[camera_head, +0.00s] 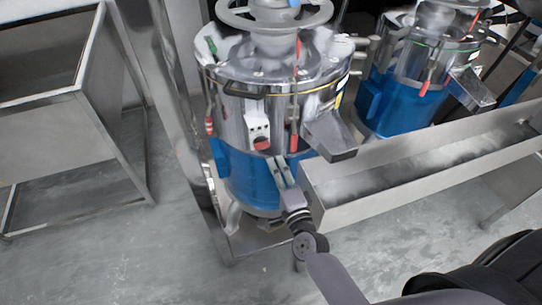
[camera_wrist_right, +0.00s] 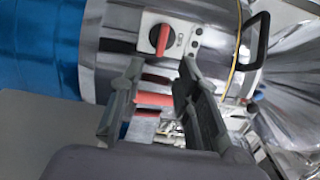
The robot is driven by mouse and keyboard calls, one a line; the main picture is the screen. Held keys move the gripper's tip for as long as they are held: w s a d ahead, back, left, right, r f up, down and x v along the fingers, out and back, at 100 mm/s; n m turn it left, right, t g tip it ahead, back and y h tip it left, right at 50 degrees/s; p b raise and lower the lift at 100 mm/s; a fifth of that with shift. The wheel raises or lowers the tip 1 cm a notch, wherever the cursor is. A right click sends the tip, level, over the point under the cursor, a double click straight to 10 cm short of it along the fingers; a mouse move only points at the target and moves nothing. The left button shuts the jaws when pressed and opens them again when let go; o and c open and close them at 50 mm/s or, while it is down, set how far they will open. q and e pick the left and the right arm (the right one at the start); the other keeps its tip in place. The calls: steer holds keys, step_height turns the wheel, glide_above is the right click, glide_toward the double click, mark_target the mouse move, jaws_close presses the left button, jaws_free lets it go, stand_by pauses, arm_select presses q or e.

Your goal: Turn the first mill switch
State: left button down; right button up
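The first mill (camera_head: 235,105) is a shiny steel drum with a blue lower band (camera_head: 250,185), at the upper middle of the head view. Its white switch box (camera_head: 257,125) is on the front. In the right wrist view, the switch, a red knob (camera_wrist_right: 163,40), sits on the white panel just beyond my fingertips. My right gripper (camera_head: 281,167) is below and slightly right of the box in the head view. In the right wrist view my right gripper (camera_wrist_right: 160,68) has its two fingers apart, with nothing held between them. My left gripper is not in view.
A steel trough (camera_head: 420,175) runs right from beside the first mill, and a steel spout (camera_head: 330,137) juts out above its left end. A red-handled clamp (camera_head: 295,140) is beside the box. A second mill (camera_head: 400,90) stands behind right. A steel table (camera_head: 60,130) is at left.

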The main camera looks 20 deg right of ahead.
steer(key=shift+s, duration=2.4)
steer(key=s+f+n+g+y, duration=0.1)
steer(key=s+f+n+g, duration=0.25)
steer(key=f, duration=0.75)
steer(key=s+a+f+n+g, duration=0.15)
steer(key=s+f+n, duration=0.35)
steer(key=f, duration=0.5)
steer(key=s+f+n+g+y, duration=0.1)
steer(key=s+f+n+g, duration=0.3)
steer(key=f, duration=0.7)
steer(key=s+d+f+n+g, duration=0.2)
steer(key=s+f, duration=0.2)
steer(key=s, duration=0.4)
steer(key=s+d+f+n+g+h, duration=0.1)
steer(key=s+d+f+n+g, duration=0.1)
steer(key=s+f, duration=0.3)
steer(key=s+d+f+n+g+h, duration=0.1)
steer(key=s+d+f+n+g, duration=0.2)
steer(key=s, duration=0.9)
step_height(320, 180, down, 2)
steer(key=shift+s+f+n+g, duration=0.15)
steer(key=shift+n+g, duration=0.35)
steer(key=shift+n, duration=0.05)
steer(key=shift+d, duration=0.1)
